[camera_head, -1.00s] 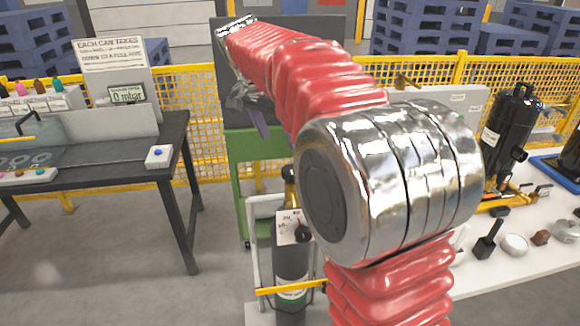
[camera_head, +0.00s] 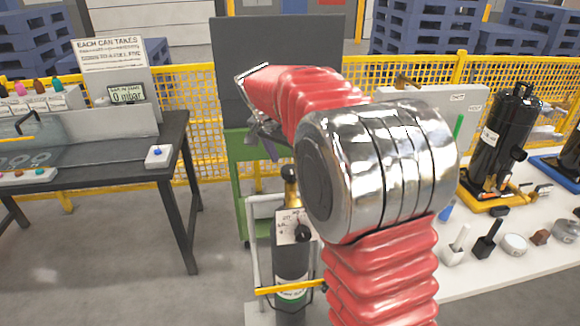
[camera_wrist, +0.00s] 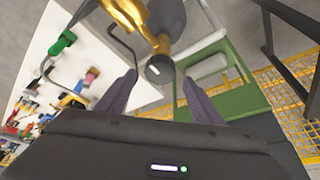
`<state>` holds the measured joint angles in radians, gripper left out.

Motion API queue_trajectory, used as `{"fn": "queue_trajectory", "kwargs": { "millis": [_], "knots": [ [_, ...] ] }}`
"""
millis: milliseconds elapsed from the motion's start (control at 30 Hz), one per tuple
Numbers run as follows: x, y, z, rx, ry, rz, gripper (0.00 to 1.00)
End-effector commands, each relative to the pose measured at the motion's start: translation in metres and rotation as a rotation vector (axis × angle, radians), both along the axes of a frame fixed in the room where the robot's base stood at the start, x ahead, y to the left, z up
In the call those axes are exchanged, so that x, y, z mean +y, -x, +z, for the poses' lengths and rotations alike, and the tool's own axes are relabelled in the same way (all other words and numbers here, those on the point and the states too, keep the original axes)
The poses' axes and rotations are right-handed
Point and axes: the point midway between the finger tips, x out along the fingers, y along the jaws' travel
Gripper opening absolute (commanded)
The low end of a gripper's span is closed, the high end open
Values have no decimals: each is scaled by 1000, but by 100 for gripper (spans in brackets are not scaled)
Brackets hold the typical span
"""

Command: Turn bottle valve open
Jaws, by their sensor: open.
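The gas bottle (camera_head: 291,262) stands upright in a white-framed trolley, with a tag and a yellow bar across it. Its brass valve (camera_head: 291,192) has a black knob (camera_head: 288,172) on top. In the wrist view the brass valve (camera_wrist: 158,42) reaches down from the top, and the black knob (camera_wrist: 159,69) lies between and just beyond the fingertips. My gripper (camera_wrist: 162,78) is open and empty, its two dark purple fingers apart on either side of the knob. In the head view my gripper (camera_head: 265,145) is partly hidden by my arm, above and left of the valve.
A green cart (camera_head: 236,165) with a dark panel stands behind the bottle. A dark bench (camera_head: 120,160) is at left. A white table (camera_head: 510,265) with a black compressor (camera_head: 500,135) and loose parts is at right. A yellow fence (camera_head: 210,150) runs behind.

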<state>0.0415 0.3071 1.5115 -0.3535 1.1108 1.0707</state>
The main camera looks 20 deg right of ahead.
Motion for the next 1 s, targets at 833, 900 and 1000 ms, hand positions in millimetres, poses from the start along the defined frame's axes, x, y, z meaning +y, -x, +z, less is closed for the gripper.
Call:
{"fn": "queue_trajectory", "kwargs": {
  "millis": [833, 900, 1000],
  "knots": [
    [-11, -7, -33, 0, 0, 1, 46],
    [-11, -7, -33, 0, 0, 1, 41],
    [-11, -7, -33, 0, 0, 1, 34]
  ]
}}
